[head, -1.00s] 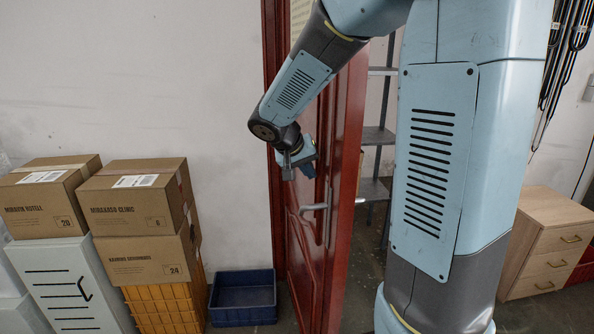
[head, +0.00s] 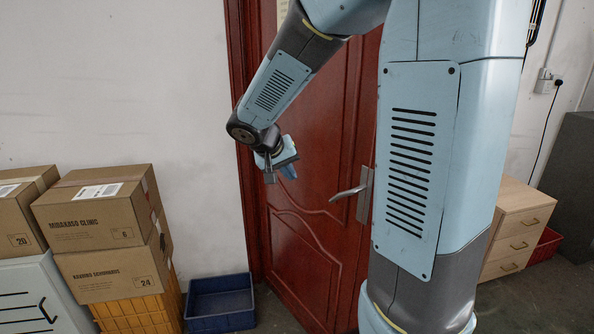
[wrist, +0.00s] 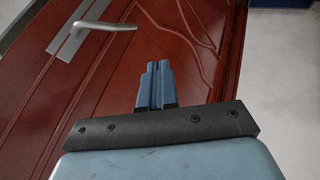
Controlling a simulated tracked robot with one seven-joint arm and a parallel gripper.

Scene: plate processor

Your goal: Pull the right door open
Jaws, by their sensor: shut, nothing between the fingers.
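The red panelled door (head: 310,245) stands behind my arm in the head view and fills much of the wrist view (wrist: 200,65). Its silver lever handle (head: 348,192) sits on a metal plate, and its right edge is hidden behind my arm. My gripper (head: 289,171) is shut and empty, in front of the door face. It is left of and a little above the handle, apart from it. In the wrist view the handle (wrist: 105,25) lies up and left of the shut fingertips (wrist: 156,67). I cannot tell how far the door is open.
Cartons (head: 103,210) are stacked on a yellow crate (head: 140,312) at the left. A blue bin (head: 219,302) sits on the floor beside the red door frame (head: 240,120). A wooden drawer unit (head: 515,230) and a red bin (head: 545,245) stand at the right.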

